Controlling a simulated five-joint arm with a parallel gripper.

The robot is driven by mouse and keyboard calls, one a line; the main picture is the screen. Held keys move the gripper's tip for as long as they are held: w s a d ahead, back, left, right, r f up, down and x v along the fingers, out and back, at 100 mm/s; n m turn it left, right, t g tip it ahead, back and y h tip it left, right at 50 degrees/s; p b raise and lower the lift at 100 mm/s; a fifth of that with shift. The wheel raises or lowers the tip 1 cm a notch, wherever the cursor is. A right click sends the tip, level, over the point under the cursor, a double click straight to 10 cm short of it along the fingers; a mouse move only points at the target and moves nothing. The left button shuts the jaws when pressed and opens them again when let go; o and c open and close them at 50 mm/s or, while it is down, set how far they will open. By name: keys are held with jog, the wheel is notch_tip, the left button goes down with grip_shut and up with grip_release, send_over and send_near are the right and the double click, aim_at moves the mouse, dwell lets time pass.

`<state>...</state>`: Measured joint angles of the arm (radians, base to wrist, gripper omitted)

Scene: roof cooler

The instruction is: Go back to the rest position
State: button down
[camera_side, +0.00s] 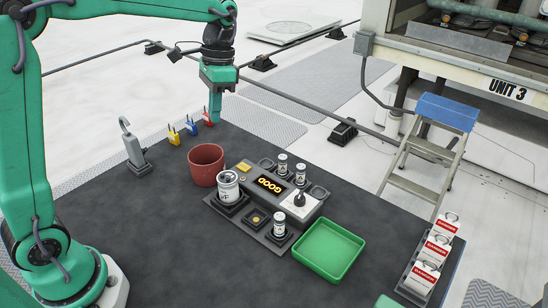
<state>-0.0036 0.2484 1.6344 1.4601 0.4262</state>
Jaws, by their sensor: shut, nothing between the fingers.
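My gripper (217,112) is green and points straight down at the end of my raised arm. Its fingers are shut and empty. It hangs above the far edge of the dark mat, near the coloured padlocks and beyond the red bin.
Below stand a red bin (206,165), a grey test station (263,212) with a lit "GOOD" display and small canisters, and a green tray (329,250). Blue, yellow and red padlocks (191,127) line the far left edge. Red-and-white tags (433,251) stand at right.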

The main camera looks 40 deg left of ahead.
jog(key=s+r+n+t, duration=0.1)
jog(key=s+n+t, duration=0.3)
jog(key=s, duration=1.4)
jog(key=shift+n+t, duration=0.4)
jog(key=shift+t, duration=1.6)
